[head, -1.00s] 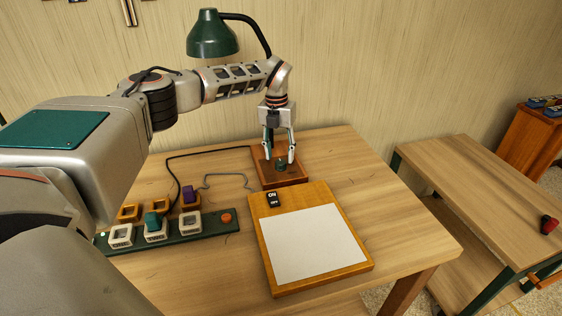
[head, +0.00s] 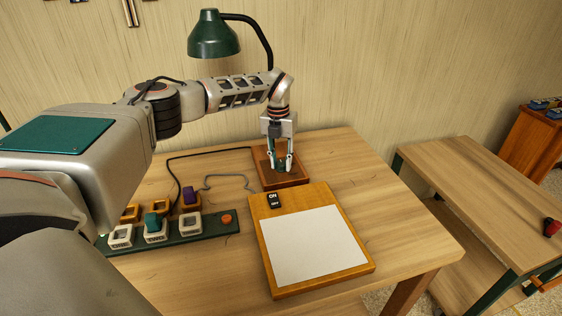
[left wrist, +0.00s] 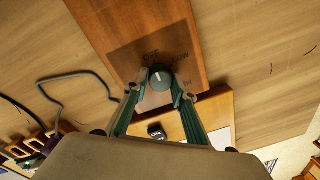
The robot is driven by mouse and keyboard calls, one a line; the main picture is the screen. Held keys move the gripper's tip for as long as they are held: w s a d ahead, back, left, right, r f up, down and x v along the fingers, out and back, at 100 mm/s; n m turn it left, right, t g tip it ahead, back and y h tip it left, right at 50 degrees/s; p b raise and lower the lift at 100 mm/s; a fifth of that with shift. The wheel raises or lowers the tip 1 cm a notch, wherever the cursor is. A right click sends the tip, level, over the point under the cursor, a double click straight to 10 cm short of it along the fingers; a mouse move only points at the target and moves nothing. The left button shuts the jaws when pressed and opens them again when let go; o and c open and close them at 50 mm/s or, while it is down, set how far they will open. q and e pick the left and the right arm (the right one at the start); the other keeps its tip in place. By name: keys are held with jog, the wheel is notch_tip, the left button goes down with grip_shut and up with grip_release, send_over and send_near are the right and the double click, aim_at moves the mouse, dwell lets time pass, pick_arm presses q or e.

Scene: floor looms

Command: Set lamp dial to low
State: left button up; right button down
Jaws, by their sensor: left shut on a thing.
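The green desk lamp (head: 214,36) stands at the back of the table on a brown wooden base (head: 266,170). Its round dark dial (left wrist: 160,77) sits on a plate on that base, with a pale pointer line and labels around it in the left wrist view; the lettering is small and only partly readable. My left gripper (head: 281,168) points down over the base and is shut on the dial, and it also shows in the left wrist view (left wrist: 158,90) with a fingertip at each side of the dial. My right gripper is not in view.
A wooden board with a white panel (head: 313,245) and an ON/OFF switch (head: 274,200) lies just in front of the lamp base. A green strip (head: 190,235) with several blocks and an orange button is at left. A cord runs behind it. Another table (head: 480,190) stands at right.

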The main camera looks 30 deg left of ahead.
pick_arm(q)
jog(key=shift+r+m+p, duration=0.1)
jog(key=shift+m+p, duration=0.3)
jog(key=shift+m, duration=0.8)
jog(key=m, duration=0.4)
jog(key=shift+a+p, duration=0.1)
jog(key=shift+p, duration=0.25)
jog(key=m, duration=0.5)
jog(key=shift+w, duration=0.1)
jog(key=shift+m+g, duration=0.3)
jog(key=shift+m, duration=0.7)
jog(key=o, duration=1.1)
